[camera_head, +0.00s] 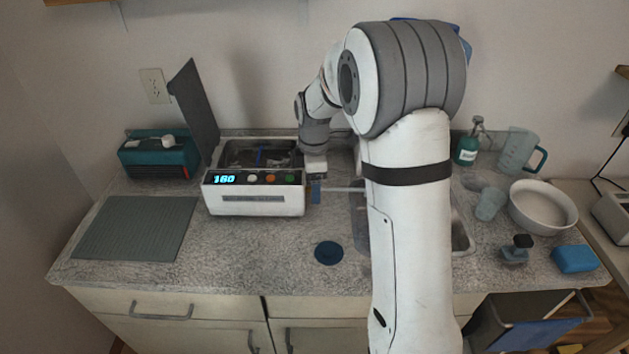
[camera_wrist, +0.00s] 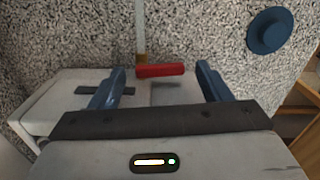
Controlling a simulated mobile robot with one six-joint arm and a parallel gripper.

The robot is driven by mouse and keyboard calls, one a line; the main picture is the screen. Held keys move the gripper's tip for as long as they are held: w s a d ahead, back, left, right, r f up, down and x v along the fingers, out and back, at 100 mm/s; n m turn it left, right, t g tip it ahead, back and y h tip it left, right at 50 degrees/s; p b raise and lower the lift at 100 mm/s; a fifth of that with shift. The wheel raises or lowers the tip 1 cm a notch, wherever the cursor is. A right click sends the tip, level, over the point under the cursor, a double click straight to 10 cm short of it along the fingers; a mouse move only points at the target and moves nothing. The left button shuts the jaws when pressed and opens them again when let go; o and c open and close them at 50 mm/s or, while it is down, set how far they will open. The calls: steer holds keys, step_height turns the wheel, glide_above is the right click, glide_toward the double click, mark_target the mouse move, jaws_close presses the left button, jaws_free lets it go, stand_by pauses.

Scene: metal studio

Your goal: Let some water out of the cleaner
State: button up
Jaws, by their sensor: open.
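The cleaner (camera_head: 254,202) is a white box on the counter with its dark lid (camera_head: 194,105) raised, a lit display reading 160 and several coloured buttons. Its basin is open, and what is inside is hard to make out. In the wrist view, a red valve lever (camera_wrist: 160,70) on a brass fitting (camera_wrist: 141,57) shows at the cleaner's side. My gripper (camera_wrist: 161,69) is open, with one blue finger on each side of the red lever; contact cannot be told. In the head view my gripper (camera_head: 316,187) is at the cleaner's right side, and the lever is hidden.
A dark blue round stopper (camera_head: 328,252) lies on the counter, also in the wrist view (camera_wrist: 269,31). A sink (camera_head: 460,238) is partly behind my arm. A grey mat (camera_head: 136,228) lies left; a bowl (camera_head: 543,207), jug (camera_head: 520,150) and blue sponge (camera_head: 574,258) stand right.

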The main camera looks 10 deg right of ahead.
steer(key=shift+c, duration=0.4)
steer(key=c, duration=0.9)
steer(key=shift+a+m, duration=0.15)
steer(key=shift+m, duration=0.55)
steer(key=o, duration=1)
step_height(320, 180, up, 7)
steer(key=shift+r+b, duration=0.2)
steer(key=shift+b, duration=0.2)
steer(key=shift+r, duration=0.2)
